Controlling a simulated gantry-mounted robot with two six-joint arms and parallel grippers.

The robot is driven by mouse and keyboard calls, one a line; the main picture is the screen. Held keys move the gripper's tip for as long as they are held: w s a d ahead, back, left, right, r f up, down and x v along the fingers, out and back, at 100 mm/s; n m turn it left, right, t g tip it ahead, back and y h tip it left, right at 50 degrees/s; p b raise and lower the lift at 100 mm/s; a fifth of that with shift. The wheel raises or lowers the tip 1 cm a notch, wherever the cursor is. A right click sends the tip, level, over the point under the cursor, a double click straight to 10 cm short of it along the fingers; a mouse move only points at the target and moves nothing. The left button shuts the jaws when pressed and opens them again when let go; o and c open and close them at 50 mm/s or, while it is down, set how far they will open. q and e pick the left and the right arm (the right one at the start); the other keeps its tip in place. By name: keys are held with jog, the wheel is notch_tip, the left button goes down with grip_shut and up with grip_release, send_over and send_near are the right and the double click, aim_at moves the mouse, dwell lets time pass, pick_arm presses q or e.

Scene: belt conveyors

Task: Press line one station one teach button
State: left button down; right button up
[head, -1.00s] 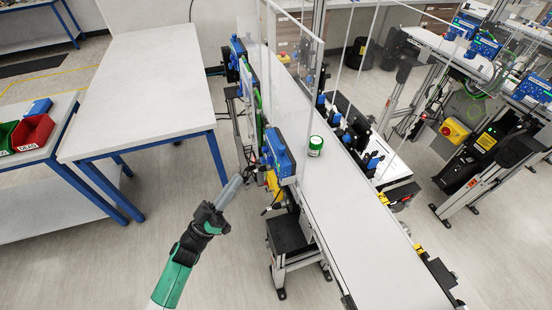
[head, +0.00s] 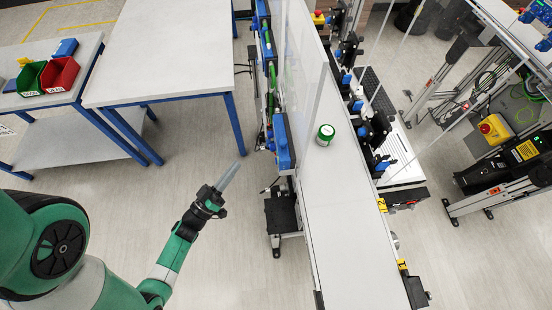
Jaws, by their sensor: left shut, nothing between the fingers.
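My left gripper (head: 229,174) is shut and empty, its fingers pointing up and to the right. It hangs over open floor, left of the near conveyor (head: 345,218) and apart from it. A blue device box (head: 283,141) is fixed on the conveyor's left side, a short way right of and above the fingertips. I see this box from above and behind, so any button on its outer face is hidden or too small to tell. My right gripper is not in view.
A green and white can (head: 325,135) stands on the belt beside a clear guard panel. A white table (head: 165,50) is at the left, with red (head: 61,75) and green (head: 31,79) bins beyond it. A second conveyor line with an emergency stop (head: 493,129) is at the right.

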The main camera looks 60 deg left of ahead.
pick_arm(q)
jog(key=w+d+b, duration=0.2)
jog(key=w+d, duration=0.1)
jog(key=w, duration=0.5)
jog(key=shift+w+d, duration=0.1)
jog(key=shift+w, duration=0.05)
dwell(2.0)
jog(key=shift+w+d, duration=0.1)
jog(key=shift+w, duration=0.2)
jog(key=shift+w+d, duration=0.1)
jog(key=shift+w, duration=0.25)
dwell(0.6)
jog(key=shift+b, duration=0.3)
jog(key=shift+s+a, duration=0.25)
jog(key=shift+s, duration=0.5)
jog(key=shift+s, duration=0.1)
